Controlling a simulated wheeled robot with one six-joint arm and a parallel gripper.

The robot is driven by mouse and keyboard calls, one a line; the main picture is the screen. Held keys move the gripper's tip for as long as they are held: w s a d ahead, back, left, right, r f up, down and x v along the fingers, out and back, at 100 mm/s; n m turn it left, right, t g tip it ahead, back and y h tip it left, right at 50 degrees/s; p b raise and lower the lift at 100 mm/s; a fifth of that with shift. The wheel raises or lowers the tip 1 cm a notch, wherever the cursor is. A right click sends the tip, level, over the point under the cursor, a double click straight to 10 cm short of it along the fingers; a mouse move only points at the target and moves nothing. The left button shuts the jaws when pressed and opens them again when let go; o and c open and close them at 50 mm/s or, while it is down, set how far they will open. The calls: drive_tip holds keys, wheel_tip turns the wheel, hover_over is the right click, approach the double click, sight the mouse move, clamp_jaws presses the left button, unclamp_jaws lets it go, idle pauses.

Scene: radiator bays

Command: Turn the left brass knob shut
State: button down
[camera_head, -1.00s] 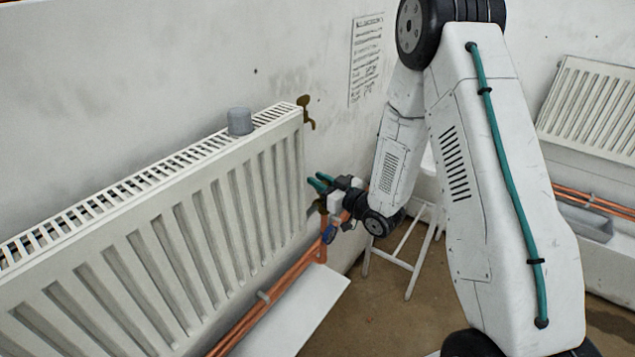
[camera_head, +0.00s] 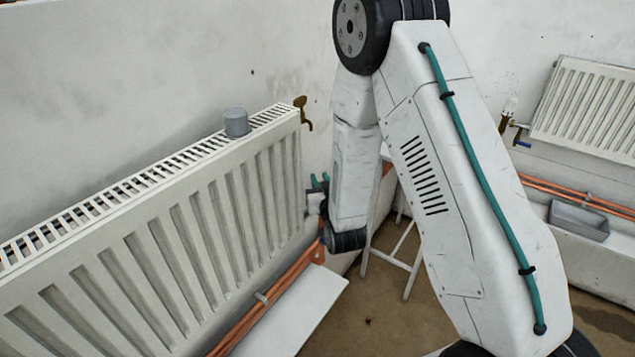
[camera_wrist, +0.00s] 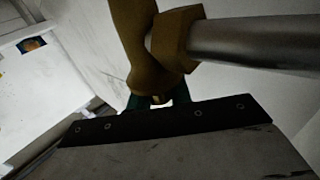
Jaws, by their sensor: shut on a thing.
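In the head view my gripper (camera_head: 319,183), with teal fingers, is at the right end of the left radiator (camera_head: 170,235), below its top corner. The wrist view shows the teal fingertips (camera_wrist: 157,101) close together, shut on a small brass piece, which I take to be the left brass knob (camera_wrist: 157,99). Most of it is hidden by the fingers and the dark gripper edge. Above it are a brass valve body (camera_wrist: 130,45), a brass hex nut (camera_wrist: 178,38) and a silver pipe (camera_wrist: 255,42). My arm hides the valve in the head view.
A brass key-like fitting (camera_head: 303,112) sits at the radiator's top right corner, and a grey cup (camera_head: 236,122) on its top. Copper pipes (camera_head: 265,297) run below. A white stool (camera_head: 405,258) stands behind my arm. A second radiator (camera_head: 590,108) with a brass valve (camera_head: 515,127) is at right.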

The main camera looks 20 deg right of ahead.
drive_tip(key=shift+f+m+h, duration=0.1)
drive_tip(key=shift+m+h, duration=0.4)
drive_tip(key=shift+h, duration=0.3)
drive_tip(key=c, duration=1.3)
unclamp_jaws()
drive_tip(key=shift+d, duration=0.1)
drive_tip(key=s, duration=0.2)
drive_tip(key=s+a, duration=0.1)
drive_tip(key=s, duration=0.4)
drive_tip(key=shift+s+a, duration=0.2)
drive_tip(key=shift+s, duration=0.2)
drive_tip(key=shift+a, duration=0.1)
